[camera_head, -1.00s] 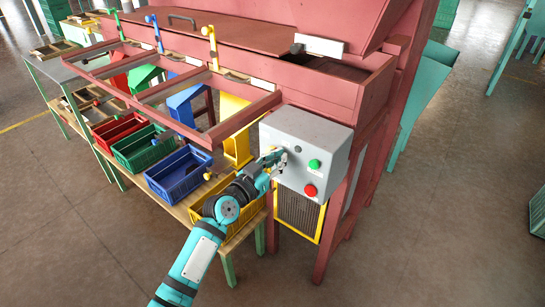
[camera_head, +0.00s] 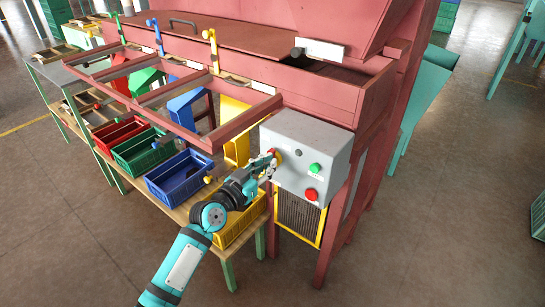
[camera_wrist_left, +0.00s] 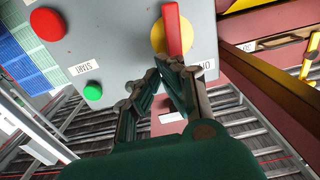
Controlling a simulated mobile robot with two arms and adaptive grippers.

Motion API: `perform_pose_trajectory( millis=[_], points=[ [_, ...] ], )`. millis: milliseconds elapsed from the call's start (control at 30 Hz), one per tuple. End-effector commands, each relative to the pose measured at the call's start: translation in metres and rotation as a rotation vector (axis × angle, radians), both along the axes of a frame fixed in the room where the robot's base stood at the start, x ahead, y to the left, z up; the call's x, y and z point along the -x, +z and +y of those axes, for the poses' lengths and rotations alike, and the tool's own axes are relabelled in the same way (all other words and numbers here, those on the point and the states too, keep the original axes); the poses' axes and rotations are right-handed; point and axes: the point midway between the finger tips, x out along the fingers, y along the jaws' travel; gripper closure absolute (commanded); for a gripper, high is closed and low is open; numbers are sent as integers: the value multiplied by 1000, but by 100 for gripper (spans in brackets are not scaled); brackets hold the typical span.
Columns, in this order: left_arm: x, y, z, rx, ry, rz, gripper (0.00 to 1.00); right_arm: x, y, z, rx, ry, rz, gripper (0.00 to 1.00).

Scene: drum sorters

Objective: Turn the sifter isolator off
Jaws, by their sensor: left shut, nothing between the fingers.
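The sifter isolator is a yellow disc with a red bar handle (camera_wrist_left: 172,30) on the grey control box (camera_head: 310,140). In the wrist view the handle stands nearly upright in the picture. In the head view the isolator (camera_head: 278,156) shows as a small red and yellow patch on the box's left front, partly hidden by my gripper. My left gripper (camera_wrist_left: 171,64) is shut and empty, its fingertips just below the handle's lower end in the wrist view. I cannot tell whether they touch it. A partly hidden label (camera_wrist_left: 203,67) sits beside them. My right gripper is out of view.
The box also carries a green START button (camera_head: 315,169) and a red button (camera_head: 311,194).

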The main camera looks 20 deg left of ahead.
Motion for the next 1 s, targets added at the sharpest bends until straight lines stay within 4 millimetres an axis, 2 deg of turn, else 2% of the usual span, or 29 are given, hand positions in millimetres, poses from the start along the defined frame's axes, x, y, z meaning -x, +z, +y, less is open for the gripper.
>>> perform_pose_trajectory(
  millis=[300,500,1000],
  points=[
    [32,8,3,1,-5,-3,100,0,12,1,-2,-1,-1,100],
    [47,10,5,3,-7,-4,100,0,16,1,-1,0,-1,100],
    [48,8,5,4,-5,0,100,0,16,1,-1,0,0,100]
  ],
)
